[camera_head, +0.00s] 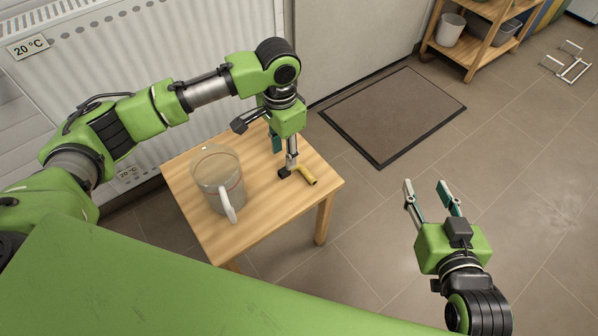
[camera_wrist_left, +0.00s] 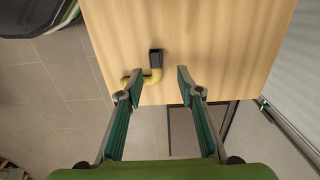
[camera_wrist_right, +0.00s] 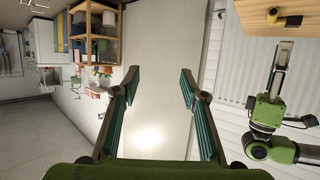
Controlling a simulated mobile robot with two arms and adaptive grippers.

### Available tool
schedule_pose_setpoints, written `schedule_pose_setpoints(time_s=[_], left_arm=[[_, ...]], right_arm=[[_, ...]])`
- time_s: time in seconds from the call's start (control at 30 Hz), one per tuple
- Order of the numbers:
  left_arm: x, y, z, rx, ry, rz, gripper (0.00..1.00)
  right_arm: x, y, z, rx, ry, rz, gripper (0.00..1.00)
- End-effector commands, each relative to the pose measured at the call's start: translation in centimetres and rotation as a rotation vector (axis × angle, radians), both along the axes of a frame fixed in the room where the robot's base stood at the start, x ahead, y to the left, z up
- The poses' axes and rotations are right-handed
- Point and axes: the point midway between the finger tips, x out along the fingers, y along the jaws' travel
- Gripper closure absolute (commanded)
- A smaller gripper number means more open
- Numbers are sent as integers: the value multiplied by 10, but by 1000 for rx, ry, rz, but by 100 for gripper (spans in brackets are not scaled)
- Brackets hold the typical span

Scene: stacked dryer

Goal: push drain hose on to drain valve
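A short yellow bent pipe (camera_head: 307,175) with a black end piece (camera_head: 284,173) lies on the small wooden table; I cannot tell whether this is the drain hose or the drain valve. In the left wrist view the yellow part (camera_wrist_left: 154,76) and black end (camera_wrist_left: 156,58) lie just beyond my left gripper (camera_wrist_left: 160,88), which is open and empty above the table edge. In the head view my left gripper (camera_head: 283,155) is over the table. My right gripper (camera_head: 425,186) is open and empty above the floor, right of the table. No separate second part is identifiable.
A clear measuring jug (camera_head: 218,182) stands on the wooden table (camera_head: 265,222), left of the pipe. A white panel with a 20 °C label (camera_head: 28,47) stands behind. A dark mat (camera_head: 395,112) lies behind to the right, near a wooden shelf (camera_head: 478,50). Floor at right is mostly clear.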

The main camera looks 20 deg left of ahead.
Motion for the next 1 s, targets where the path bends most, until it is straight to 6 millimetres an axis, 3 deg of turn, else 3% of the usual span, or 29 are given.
schedule_pose_setpoints(time_s=[0.23, 0.47, 0.73, 1.0], left_arm=[[-1, -1, -11, 1, 1, -1, 66], [-4, -4, -28, 0, 0, 0, 66], [-5, -5, -48, 1, -1, 0, 66], [-5, -5, -53, 1, -1, -1, 66]], right_arm=[[10, 6, 22, 28, -113, 7, 60], [20, 15, 70, 83, -337, 22, 60], [17, 21, 123, 146, -576, 36, 60], [13, 22, 140, 166, -646, 39, 60]])
